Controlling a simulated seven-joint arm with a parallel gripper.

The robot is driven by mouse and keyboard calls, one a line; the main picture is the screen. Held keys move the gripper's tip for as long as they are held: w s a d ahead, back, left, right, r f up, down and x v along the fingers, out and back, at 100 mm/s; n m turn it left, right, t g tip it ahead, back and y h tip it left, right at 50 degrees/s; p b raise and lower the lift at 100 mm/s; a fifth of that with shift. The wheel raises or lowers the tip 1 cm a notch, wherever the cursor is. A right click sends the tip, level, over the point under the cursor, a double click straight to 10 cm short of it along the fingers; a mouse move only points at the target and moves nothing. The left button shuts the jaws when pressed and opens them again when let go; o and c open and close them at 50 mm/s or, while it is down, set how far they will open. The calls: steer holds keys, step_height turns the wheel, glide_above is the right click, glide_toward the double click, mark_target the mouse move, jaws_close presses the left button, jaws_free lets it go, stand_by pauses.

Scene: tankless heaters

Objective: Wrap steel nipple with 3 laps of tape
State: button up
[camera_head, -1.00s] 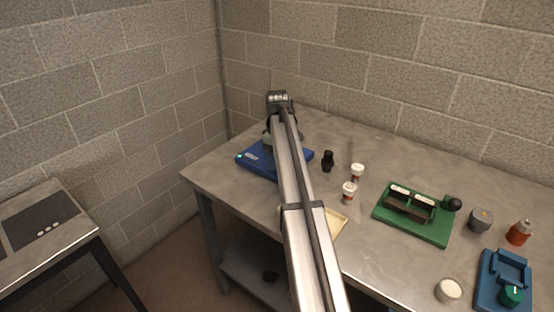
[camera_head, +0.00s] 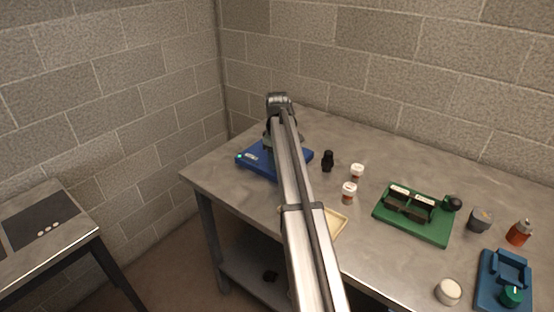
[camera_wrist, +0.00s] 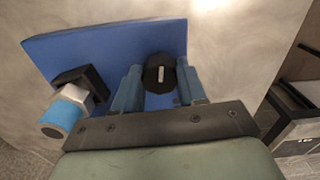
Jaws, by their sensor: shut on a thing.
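A blue fixture (camera_head: 256,165) sits at the left end of the steel table, partly hidden by my arm in the head view. In the wrist view its blue plate (camera_wrist: 100,45) carries a round black knob (camera_wrist: 158,72) with a white mark. My gripper (camera_wrist: 160,82) has its two blue fingers on either side of this knob and is shut on it. Left of the fingers, a fitting with a pale hex section (camera_wrist: 75,96) and a blue end (camera_wrist: 60,114) sits by a black block (camera_wrist: 84,80). I cannot tell whether this is the steel nipple, or whether tape is on it.
Right of the fixture stand a black fitting (camera_head: 327,161) and two white-capped bottles (camera_head: 357,172) (camera_head: 349,192). A cream tray (camera_head: 340,222) is partly behind my arm. Further right are a green fixture (camera_head: 425,232), a grey piece (camera_head: 480,219), a red bottle (camera_head: 518,233), a white jar (camera_head: 448,291) and a blue holder (camera_head: 490,290).

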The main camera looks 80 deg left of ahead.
steer(key=shift+m, duration=0.4)
steer(key=m, duration=0.3)
steer(key=shift+m, duration=2.5)
steer(key=o, duration=1.1)
steer(key=shift+c, duration=0.2)
steer(key=shift+r, duration=0.1)
step_height(320, 180, up, 14)
